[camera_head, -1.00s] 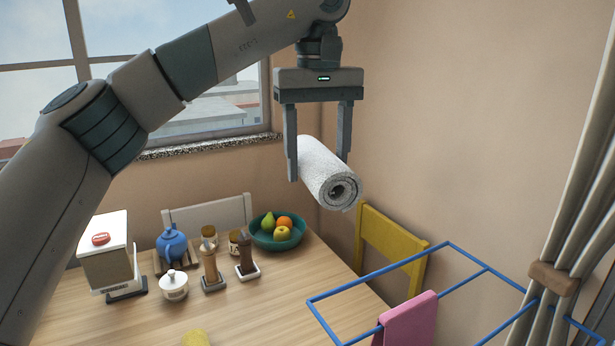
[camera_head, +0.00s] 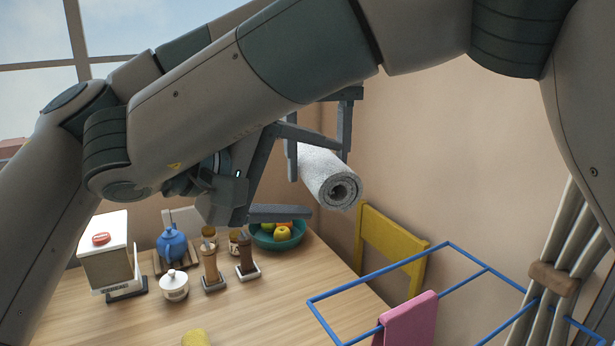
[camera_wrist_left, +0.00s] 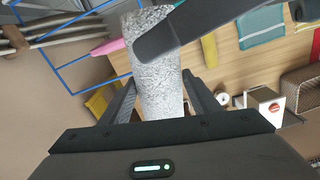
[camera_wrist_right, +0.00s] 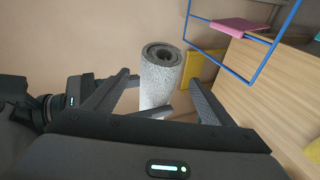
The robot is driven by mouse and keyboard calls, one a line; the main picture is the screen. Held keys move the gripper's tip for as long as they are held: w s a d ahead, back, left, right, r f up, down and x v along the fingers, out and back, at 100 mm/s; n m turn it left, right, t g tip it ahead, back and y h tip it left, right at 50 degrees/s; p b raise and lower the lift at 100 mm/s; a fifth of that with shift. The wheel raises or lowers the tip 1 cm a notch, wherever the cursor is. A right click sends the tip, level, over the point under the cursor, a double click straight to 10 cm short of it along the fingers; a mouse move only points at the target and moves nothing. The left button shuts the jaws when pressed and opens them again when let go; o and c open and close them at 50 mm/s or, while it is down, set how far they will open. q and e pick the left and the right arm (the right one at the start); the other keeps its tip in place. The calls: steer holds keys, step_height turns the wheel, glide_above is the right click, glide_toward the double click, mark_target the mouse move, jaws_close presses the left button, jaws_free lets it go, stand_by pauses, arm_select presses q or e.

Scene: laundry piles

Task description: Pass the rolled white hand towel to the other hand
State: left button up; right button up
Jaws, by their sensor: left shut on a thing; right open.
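The rolled white hand towel (camera_head: 330,178) is held in the air beyond the table, its spiral end facing me in the head view. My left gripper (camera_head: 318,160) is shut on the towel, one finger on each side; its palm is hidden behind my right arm. The left wrist view shows the towel (camera_wrist_left: 157,65) between its fingers. My right gripper (camera_head: 300,172) is open and sideways, just left of the towel, one finger above and one below. In the right wrist view the towel (camera_wrist_right: 160,80) stands between the open fingers, apart from them.
A blue drying rack (camera_head: 375,278) with a pink cloth (camera_head: 408,318) stands at right, near a yellow chair (camera_head: 390,238).

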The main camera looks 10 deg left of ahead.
steer(key=shift+w+d, duration=0.15)
steer(key=shift+d, duration=0.05)
arm_select(q)
steer(key=shift+d, duration=0.1)
arm_select(e)
steer(key=shift+x, duration=3.6)
steer(key=c, duration=1.3)
arm_select(q)
steer(key=o, duration=1.3)
steer(key=shift+c, duration=0.2)
arm_select(e)
steer(key=shift+o, duration=0.2)
arm_select(q)
step_height(320, 180, up, 12)
